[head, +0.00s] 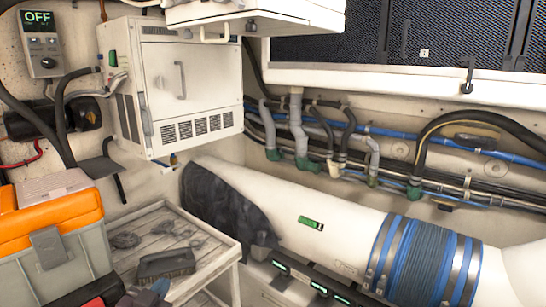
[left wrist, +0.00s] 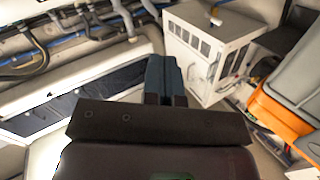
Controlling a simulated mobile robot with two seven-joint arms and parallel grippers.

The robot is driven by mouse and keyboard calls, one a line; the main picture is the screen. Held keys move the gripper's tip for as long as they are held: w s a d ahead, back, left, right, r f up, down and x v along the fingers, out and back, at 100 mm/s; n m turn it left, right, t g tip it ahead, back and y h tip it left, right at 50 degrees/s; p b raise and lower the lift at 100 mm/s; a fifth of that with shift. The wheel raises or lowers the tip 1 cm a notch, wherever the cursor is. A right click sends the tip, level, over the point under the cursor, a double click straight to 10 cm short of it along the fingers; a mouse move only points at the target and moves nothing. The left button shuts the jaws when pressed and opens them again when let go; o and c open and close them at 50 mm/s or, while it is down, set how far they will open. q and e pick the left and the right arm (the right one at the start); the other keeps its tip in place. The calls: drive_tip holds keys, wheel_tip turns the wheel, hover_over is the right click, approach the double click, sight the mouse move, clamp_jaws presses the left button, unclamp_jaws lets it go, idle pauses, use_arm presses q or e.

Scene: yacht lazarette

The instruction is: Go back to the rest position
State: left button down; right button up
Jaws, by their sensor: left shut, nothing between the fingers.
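My left gripper (head: 152,291) shows only in part at the bottom edge of the head view, in front of the slatted wooden bench. In the left wrist view its two blue-grey fingers (left wrist: 164,76) lie together, shut, with nothing held between them. Behind the fingertips in that view stands the white cabinet (left wrist: 205,50); the depth gap cannot be told. My right gripper is in neither view.
The slatted bench (head: 205,237) carries a dark brush (head: 165,264). An orange and grey toolbox (head: 50,214) stands close at left. The white cabinet (head: 187,88) hangs on the wall. A large white pipe (head: 290,200) with a blue-banded sleeve crosses at right.

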use_arm(q)
drive_tip(key=s+a+f+n+g+y, duration=0.3)
drive_tip(key=s+f+n+g, duration=0.1)
drive_tip(key=s+f, duration=1.6)
drive_tip(key=shift+s+f+g, duration=0.3)
drive_tip(key=shift+s+g, duration=0.4)
drive_tip(key=shift+s, duration=0.55)
drive_tip(key=shift+a, duration=0.1)
